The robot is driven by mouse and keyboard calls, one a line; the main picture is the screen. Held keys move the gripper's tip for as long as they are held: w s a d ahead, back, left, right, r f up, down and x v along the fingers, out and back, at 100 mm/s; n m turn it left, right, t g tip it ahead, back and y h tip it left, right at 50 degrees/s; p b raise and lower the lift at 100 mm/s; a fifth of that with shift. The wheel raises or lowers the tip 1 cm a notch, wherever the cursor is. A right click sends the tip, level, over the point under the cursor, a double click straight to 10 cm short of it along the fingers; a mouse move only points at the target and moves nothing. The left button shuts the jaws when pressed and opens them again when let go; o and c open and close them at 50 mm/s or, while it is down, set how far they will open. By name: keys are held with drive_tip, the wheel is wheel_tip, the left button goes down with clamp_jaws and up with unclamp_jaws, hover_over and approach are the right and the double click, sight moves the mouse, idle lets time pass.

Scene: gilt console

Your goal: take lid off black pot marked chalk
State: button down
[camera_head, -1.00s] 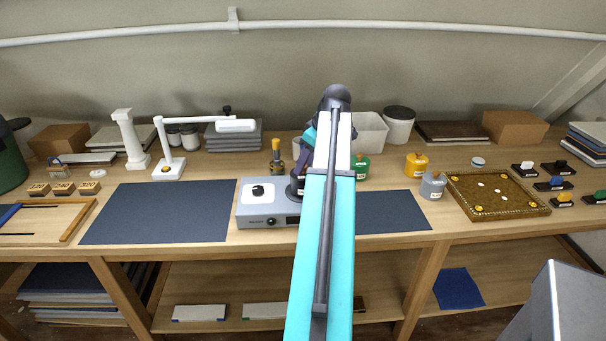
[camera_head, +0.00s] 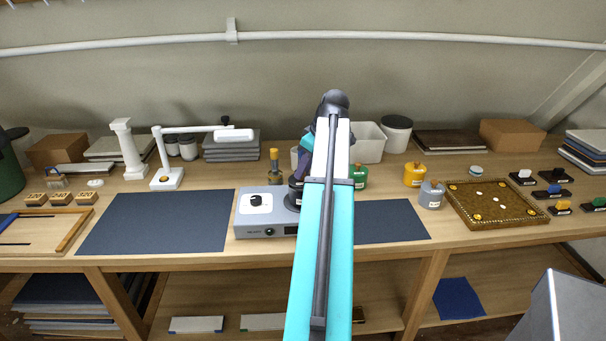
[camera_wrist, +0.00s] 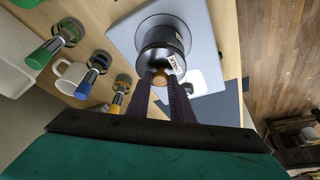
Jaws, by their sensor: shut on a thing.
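The black pot (camera_wrist: 157,42) with a white label stands on a grey device in the wrist view. The label's word is tilted and hard to read. My gripper (camera_wrist: 164,82) is shut on a small tan knob (camera_wrist: 163,77) at the pot's near side, one dark finger on each side. I take the knob to be the lid's; I cannot tell whether the lid is seated or raised. In the head view the black pot (camera_head: 294,192) shows only in part at the device's right end; my arm hides the rest and my gripper.
The grey device (camera_head: 268,230) carries a white, black-topped item left of the pot. Green (camera_head: 359,176), yellow (camera_head: 414,174) and grey (camera_head: 431,195) pots stand to the right. Dark mats (camera_head: 155,222) lie clear on both sides.

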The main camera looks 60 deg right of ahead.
drive_tip(key=shift+r+b, duration=0.3)
drive_tip(key=shift+r, duration=0.95)
drive_tip(key=shift+s+a+f, duration=0.1)
drive_tip(key=shift+s+a, duration=0.2)
drive_tip(key=shift+a, duration=0.05)
drive_tip(key=s+a+r+b, duration=0.1)
drive_tip(key=s+a+b, duration=0.1)
drive_tip(key=s+a, duration=0.8)
drive_tip(key=shift+s+a+r, duration=0.15)
drive_tip(key=shift+a+r, duration=0.1)
drive_tip(key=shift+a, duration=0.3)
